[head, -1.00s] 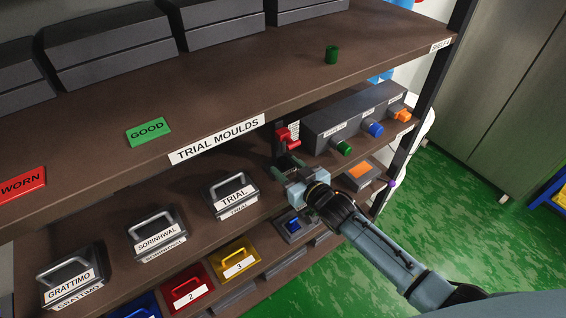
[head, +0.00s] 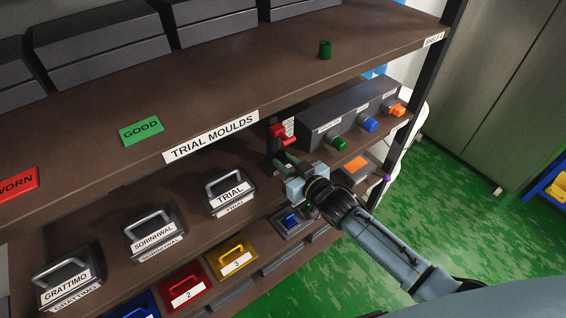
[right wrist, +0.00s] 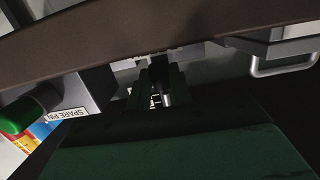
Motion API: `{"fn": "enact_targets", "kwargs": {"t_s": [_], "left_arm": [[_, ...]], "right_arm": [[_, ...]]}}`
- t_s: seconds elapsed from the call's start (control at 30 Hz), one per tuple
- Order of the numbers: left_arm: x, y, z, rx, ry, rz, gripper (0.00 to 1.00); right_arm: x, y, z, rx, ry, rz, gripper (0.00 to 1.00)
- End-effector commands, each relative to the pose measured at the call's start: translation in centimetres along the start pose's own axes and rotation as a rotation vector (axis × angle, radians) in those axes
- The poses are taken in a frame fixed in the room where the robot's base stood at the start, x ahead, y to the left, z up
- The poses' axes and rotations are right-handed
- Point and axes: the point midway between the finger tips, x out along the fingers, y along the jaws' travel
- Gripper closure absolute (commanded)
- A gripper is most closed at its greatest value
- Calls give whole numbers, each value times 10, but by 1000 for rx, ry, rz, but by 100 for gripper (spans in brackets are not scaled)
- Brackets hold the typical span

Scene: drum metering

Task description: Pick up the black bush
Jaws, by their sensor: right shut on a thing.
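My right gripper (head: 287,160) reaches in on the middle shelf, at the foot of a press with a red handle (head: 283,134). In the right wrist view its dark green fingers (right wrist: 160,88) are closed around a small dark piece, which looks like the black bush (right wrist: 160,70). A grey pin-like part (right wrist: 167,99) shows between the fingers. In the head view the fingers and shadow hide the bush, and I cannot tell whether it is clear of the press. My left gripper is out of view.
A green bush (head: 325,49) stands on the upper shelf (head: 230,80). A grey box with green, blue and orange knobs (head: 345,120) is right of the press. The TRIAL mould (head: 230,192) is left of it.

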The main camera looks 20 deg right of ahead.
Motion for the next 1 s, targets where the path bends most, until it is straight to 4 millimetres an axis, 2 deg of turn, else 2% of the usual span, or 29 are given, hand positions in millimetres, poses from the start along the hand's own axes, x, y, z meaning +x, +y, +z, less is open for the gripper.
{"fn": "enact_targets", "kwargs": {"t_s": [0.3, 0.5, 0.7, 0.87, 1.0], "left_arm": [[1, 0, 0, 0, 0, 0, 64], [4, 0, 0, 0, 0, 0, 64], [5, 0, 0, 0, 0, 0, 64], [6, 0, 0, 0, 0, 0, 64], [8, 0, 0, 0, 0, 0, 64]], "right_arm": [[-84, -1, 15, 1, -6, -1, 100], [-129, -1, 22, 1, -5, -1, 100], [-156, 0, 25, 1, -3, 0, 100], [-166, 0, 26, 0, -3, 0, 100], [-165, -1, 25, 0, 0, 3, 100]]}}
